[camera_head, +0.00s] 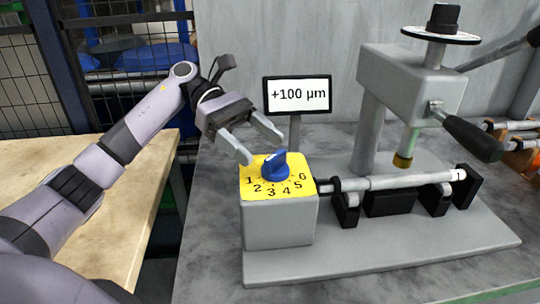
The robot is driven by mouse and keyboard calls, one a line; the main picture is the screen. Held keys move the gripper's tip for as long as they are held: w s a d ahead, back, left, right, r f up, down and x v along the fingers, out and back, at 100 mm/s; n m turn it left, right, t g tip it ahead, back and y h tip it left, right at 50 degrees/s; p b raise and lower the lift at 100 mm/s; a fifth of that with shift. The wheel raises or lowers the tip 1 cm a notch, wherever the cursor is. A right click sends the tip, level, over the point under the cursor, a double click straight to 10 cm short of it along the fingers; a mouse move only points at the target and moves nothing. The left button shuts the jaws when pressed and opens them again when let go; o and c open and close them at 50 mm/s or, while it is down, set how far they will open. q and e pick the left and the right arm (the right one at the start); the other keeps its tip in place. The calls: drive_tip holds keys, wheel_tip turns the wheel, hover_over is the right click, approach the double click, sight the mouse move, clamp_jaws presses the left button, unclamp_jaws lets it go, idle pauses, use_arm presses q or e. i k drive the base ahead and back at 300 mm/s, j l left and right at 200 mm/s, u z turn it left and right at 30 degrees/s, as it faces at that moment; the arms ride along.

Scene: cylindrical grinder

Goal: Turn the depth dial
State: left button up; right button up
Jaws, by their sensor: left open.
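The cylindrical grinder (400,240) stands on a grey bench. On its left is a grey box with a yellow face numbered 1 to 6, which carries a blue knob (275,168). A black depth dial (443,18) sits on a marked disc (440,35) at the top of the grinder's column at upper right. A small screen (298,94) behind the box reads "+100 µm". My left gripper (259,146) is open and empty, its fingers just above and to the left of the blue knob, apart from it. My right gripper is not in view.
A black-handled lever (470,137) sticks out from the grinder head towards the front right. A rod (400,181) lies across black supports. A wooden table (120,195) stands at left. A grey wall is close behind the bench.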

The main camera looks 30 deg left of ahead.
sight(444, 18)
drive_tip(key=k, duration=1)
